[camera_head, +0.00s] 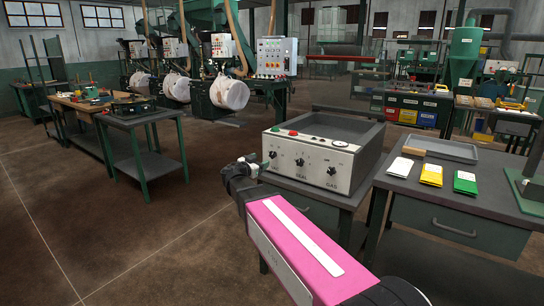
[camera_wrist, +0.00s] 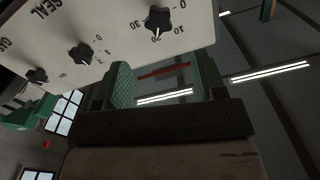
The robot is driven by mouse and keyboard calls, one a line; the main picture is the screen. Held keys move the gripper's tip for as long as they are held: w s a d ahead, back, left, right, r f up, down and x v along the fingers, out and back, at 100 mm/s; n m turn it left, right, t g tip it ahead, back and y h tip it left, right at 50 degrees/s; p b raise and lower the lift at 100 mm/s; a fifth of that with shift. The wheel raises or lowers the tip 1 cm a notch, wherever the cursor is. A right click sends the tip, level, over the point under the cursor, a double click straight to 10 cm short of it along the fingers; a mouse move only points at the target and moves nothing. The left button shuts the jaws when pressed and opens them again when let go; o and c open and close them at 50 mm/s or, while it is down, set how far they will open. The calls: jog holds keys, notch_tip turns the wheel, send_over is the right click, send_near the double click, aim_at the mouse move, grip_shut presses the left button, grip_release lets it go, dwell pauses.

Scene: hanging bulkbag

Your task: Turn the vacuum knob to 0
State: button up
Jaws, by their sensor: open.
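The vacuum knob (camera_wrist: 158,20) is a black star-shaped knob at the top of the wrist view, with scale marks including 0, 10, 20 and 30 around it. The knob lies beyond the fingertips, untouched.
The seal knob (camera_head: 300,162) and gas knob (camera_head: 331,171) sit right of the vacuum knob. Packets (camera_head: 431,174) and a grey tray (camera_head: 440,149) lie on the right table. Floor at left is clear.

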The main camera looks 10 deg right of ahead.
aim_at(272, 155)
jog(key=x, duration=0.9)
jog(key=shift+w+d+f, duration=0.1)
jog(key=shift+w+d, duration=0.1)
jog(key=shift+c, duration=0.3)
jog(key=c, duration=0.9)
